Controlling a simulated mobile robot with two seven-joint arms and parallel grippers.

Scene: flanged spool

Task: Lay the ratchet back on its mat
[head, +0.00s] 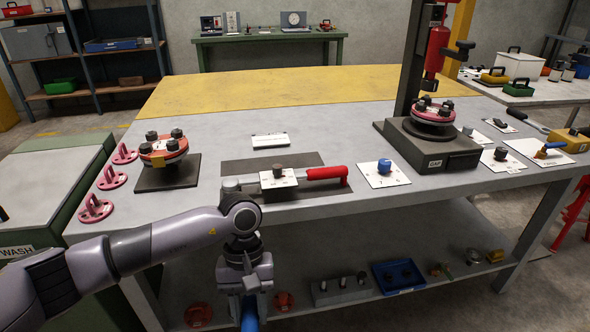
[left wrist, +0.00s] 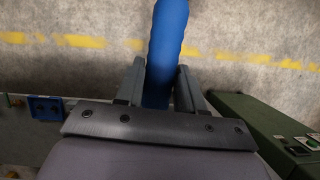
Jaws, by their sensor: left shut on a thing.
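My left gripper (head: 247,288) hangs in front of the table's near edge, below the tabletop. It is shut on a blue handle (head: 249,314), which I take to be the ratchet's. The handle also shows between the two fingers in the left wrist view (left wrist: 166,45). The ratchet's head cannot be made out in either view. A dark grey mat (head: 240,168) lies on the table, beyond the gripper. A red-handled wrench (head: 326,173) lies along its near part, while its far part is bare. My right gripper is not in view.
A flanged spool (head: 163,150) stands on a dark plate at left, near pink flange pieces (head: 112,178). A white card with a blue knob (head: 384,170) lies right of the mat. A lower shelf (head: 400,280) holds small parts.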

